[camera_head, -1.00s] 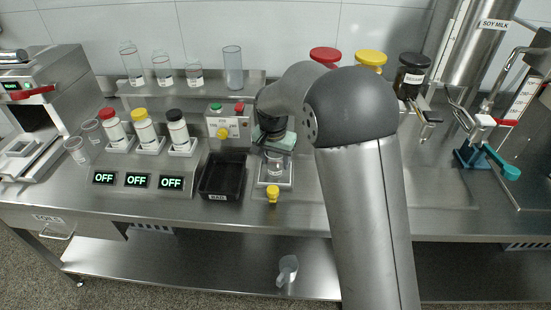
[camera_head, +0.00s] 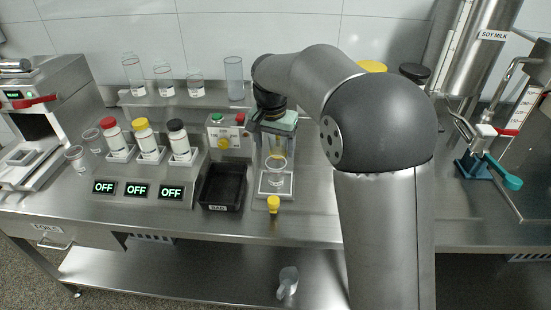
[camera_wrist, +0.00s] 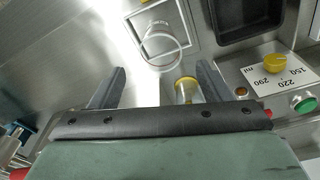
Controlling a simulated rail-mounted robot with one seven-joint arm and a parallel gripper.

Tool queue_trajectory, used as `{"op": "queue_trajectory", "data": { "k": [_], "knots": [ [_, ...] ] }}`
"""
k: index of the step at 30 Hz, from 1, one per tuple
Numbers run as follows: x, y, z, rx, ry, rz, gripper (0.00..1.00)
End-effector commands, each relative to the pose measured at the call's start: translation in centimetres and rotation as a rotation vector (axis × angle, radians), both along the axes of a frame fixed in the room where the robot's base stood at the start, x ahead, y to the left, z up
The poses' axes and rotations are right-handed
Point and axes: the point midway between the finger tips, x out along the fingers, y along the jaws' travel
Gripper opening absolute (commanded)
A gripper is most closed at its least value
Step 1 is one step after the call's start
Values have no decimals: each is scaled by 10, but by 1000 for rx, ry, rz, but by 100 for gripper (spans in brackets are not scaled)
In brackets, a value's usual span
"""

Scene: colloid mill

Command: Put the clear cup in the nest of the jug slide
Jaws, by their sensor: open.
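The clear cup (camera_head: 276,175) stands upright on the square plate of the jug slide (camera_head: 264,191), in front of the button box. It looks to be inside the square nest, though its base is hard to see through the glass. In the wrist view the cup (camera_wrist: 160,45) lies within the square outline of the slide (camera_wrist: 190,14), beyond my fingertips. My gripper (camera_head: 276,150) is open above and behind the cup. In the wrist view its fingers (camera_wrist: 160,72) are spread wide, with nothing gripped.
A black bin (camera_head: 222,188) is left of the slide, and a yellow knob (camera_head: 273,204) is at its front. The button box (camera_head: 228,130) stands close behind. Capped bottles (camera_head: 147,140) stand to the left, glassware (camera_head: 234,78) on the back shelf. The counter right of the slide is clear.

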Motion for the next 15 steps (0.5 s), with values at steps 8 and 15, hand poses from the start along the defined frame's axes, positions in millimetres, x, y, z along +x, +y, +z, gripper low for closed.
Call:
{"op": "queue_trajectory", "data": {
  "k": [8, 15],
  "knots": [
    [-2, 1, 21, 0, 0, 0, 71],
    [-36, -33, 26, 5, 15, 39, 71]
  ]
}}
